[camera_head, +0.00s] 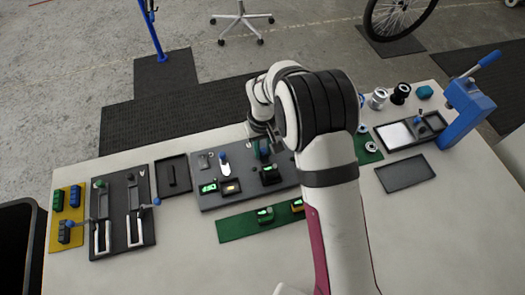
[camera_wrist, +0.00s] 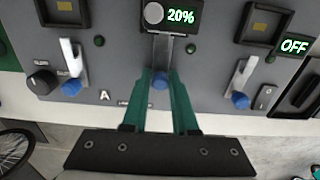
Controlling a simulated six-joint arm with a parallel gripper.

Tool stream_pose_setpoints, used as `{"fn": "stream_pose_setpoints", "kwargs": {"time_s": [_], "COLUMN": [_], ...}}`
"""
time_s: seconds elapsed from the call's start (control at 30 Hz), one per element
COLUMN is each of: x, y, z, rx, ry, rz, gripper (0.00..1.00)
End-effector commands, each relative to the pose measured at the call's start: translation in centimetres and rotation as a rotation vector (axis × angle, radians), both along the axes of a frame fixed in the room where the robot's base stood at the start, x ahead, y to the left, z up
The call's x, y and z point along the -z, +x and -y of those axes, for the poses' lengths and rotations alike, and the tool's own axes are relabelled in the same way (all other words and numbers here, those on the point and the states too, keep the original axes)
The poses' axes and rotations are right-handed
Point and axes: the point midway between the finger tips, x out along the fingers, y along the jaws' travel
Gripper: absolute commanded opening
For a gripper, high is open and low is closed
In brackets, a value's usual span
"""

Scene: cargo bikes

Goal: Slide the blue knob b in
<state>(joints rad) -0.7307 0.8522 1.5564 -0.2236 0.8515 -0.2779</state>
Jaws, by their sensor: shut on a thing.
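The grey control panel (camera_wrist: 112,75) fills much of the wrist view. A blue knob (camera_wrist: 160,82) sits at the end of a straight metal slide below a green display reading 20% (camera_wrist: 181,16). My gripper (camera_wrist: 159,76) has its two teal fingers on either side of this knob, shut on it. The letter marking this knob is not clearly readable; an "A" is printed to its left. In the head view my arm hides most of the gripper and the knob.
Other blue knobs on levers stand at left (camera_wrist: 71,87) and right (camera_wrist: 240,99) in the wrist view. A display reading OFF (camera_wrist: 295,46) is at far right. In the head view, a green strip (camera_head: 237,227) lies in front of the panel, and a blue lever press (camera_head: 467,110) stands at right.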

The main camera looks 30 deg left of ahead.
Motion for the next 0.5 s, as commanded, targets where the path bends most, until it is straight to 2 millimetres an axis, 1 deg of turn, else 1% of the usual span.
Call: {"fn": "stream_pose_setpoints", "kwargs": {"time_s": [0.07,0.1,0.17,0.43,0.5], "x": [-0.02,-0.02,-0.02,-0.07,-0.6], "y": [-0.06,-0.06,-0.06,-0.02,0.01], "z": [0.03,0.03,0.03,0.01,-0.02], "rx": [0.001,0.001,0.001,0.001,0.001], "ry": [-0.001,-0.001,-0.001,-0.001,0.001], "rz": [-0.002,-0.003,-0.002,-0.002,-0.001], "gripper": [0.0,0.34,0.45,0.45,0.45]}}
